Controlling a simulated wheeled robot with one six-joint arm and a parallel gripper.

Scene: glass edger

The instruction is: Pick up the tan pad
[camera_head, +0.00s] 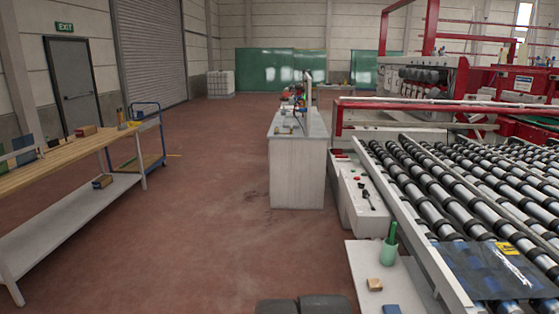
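A small tan block (374,284), which looks like the tan pad, lies on a white side table (362,262) at the bottom, right of centre. A blue block (392,308) lies just in front of it, partly cut off by the frame's lower edge. A green bottle-like item (389,243) stands behind it to the right. My gripper is not in view.
A roller conveyor (440,190) with a dark blue sheet (485,270) fills the right side. A white cabinet bench (298,172) stands mid-floor. A wooden workbench (60,155) with a brown block (86,131) is at left. Open red floor (200,230) lies between.

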